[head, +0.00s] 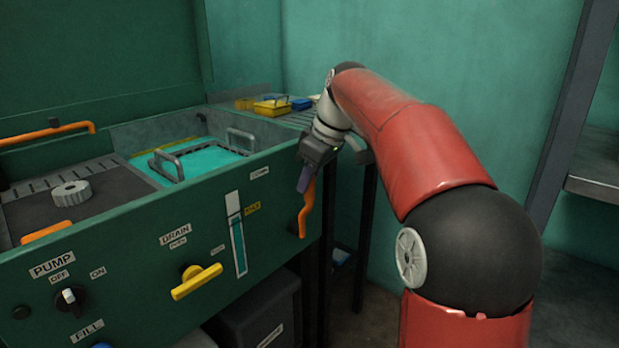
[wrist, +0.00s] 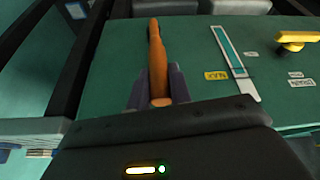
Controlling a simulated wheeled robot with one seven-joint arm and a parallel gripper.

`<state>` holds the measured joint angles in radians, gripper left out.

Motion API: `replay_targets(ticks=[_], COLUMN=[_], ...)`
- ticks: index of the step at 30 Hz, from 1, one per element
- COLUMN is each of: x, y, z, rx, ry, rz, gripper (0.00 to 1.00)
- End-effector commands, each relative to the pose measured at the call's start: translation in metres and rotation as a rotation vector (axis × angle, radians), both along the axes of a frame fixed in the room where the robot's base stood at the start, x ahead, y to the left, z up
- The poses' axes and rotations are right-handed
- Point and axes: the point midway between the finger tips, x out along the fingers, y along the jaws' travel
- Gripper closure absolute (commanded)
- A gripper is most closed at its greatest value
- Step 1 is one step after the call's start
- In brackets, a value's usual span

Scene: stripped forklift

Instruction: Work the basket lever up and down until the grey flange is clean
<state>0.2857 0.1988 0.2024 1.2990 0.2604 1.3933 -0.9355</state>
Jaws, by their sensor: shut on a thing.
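My gripper (head: 305,178) is shut on the orange basket lever (head: 305,212) at the right end of the green washer's front. In the wrist view the lever (wrist: 157,62) runs between the two fingers (wrist: 159,88). In the head view the lever hangs below the gripper, its free part reaching down along the panel. The basket (head: 205,155), with grey handles, sits in the turquoise liquid of the tank. The grey flange cannot be made out in the basket. A grey toothed round part (head: 71,194) lies on the dark drain board at the left.
The panel has a yellow drain handle (head: 196,281), a pump knob (head: 70,298) and a level gauge (head: 237,233). Yellow and blue trays (head: 273,106) stand on a rack behind the tank. A dark bin (head: 262,315) is underneath. A grey shelf (head: 597,189) is at the right.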

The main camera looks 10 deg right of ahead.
Motion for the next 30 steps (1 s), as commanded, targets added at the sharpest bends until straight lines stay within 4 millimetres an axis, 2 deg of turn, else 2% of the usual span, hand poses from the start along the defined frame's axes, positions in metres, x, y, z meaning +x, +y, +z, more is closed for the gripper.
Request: replay_targets(ticks=[7, 21, 30], x=[-0.008, -0.034, -0.042], y=[0.011, 0.047, 0.058], z=[-0.004, -0.016, -0.022], rx=[-0.067, -0.314, -0.405], ry=[-0.05, -0.232, -0.295], rz=[0.004, 0.004, 0.004], gripper=[1.0, 1.0, 1.0])
